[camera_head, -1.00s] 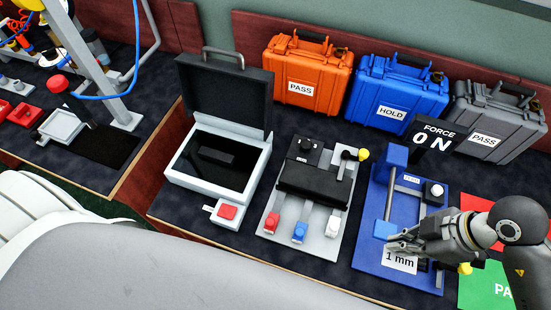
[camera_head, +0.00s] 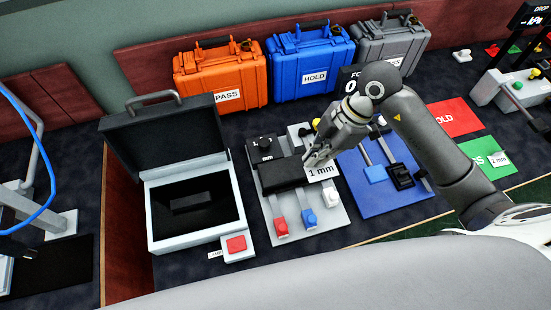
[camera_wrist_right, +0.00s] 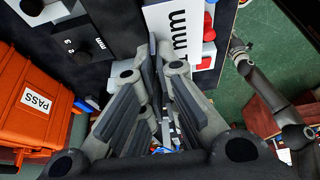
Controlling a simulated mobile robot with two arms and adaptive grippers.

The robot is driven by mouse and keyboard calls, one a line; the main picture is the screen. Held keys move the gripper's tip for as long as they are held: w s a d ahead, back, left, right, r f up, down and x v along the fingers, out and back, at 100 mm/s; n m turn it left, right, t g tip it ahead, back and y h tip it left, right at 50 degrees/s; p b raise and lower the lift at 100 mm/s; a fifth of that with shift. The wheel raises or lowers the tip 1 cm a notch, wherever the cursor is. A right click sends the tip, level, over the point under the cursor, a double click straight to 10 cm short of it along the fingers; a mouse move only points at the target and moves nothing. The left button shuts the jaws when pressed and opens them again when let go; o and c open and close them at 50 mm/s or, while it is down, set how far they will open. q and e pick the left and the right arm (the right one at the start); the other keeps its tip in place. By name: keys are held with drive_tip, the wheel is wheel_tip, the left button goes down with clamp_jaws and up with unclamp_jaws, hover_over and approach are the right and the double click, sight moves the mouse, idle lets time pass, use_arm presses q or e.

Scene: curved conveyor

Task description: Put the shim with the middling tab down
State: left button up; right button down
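A white shim marked "1 mm" (camera_head: 322,171) is held at the fingertips of my right gripper (camera_head: 312,158). It hangs over the right part of the grey plate fixture (camera_head: 340,225), near the black block there. In the right wrist view the fingers (camera_wrist_right: 158,50) close together at the edge of the white shim (camera_wrist_right: 178,25). Another white shim, marked "2 mm" (camera_head: 499,159), lies on the green mat (camera_head: 478,158). Which tab size each shim has is too small to tell. My left gripper is not in view.
The grey fixture carries a black block (camera_head: 282,177) and red, blue and white tabs. The blue fixture (camera_head: 365,205) stands to its right, the open case (camera_head: 155,215) to its left. Orange, blue and grey cases stand behind. A red mat (camera_head: 455,117) lies at right.

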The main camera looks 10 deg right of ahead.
drive_tip(key=w+a+f, duration=0.2)
drive_tip(key=w+a+f+p, duration=0.1)
drive_tip(key=w+a+f, duration=0.1)
drive_tip(key=w+f, duration=0.1)
drive_tip(key=w+a+f+p, duration=0.1)
drive_tip(key=w+a+f, duration=0.1)
drive_tip(key=w, duration=0.1)
drive_tip(key=shift+a+f, duration=0.1)
drive_tip(key=shift+f, duration=0.15)
drive_tip(key=shift+w+a+f, duration=0.15)
drive_tip(key=shift+w+f, duration=0.05)
drive_tip(key=shift+f, duration=0.15)
drive_tip(key=shift+a+f+p, duration=0.1)
drive_tip(key=shift+f+p, duration=0.25)
drive_tip(key=shift+f, duration=0.05)
wheel_tip(320, 180, down, 2)
drive_tip(key=shift+p, duration=0.35)
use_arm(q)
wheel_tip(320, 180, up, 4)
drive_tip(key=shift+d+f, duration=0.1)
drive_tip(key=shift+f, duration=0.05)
use_arm(e)
drive_tip(key=shift+f, duration=0.3)
drive_tip(key=shift+f, duration=0.1)
drive_tip(key=c, duration=1.6)
unclamp_jaws()
drive_tip(key=shift+c, duration=0.2)
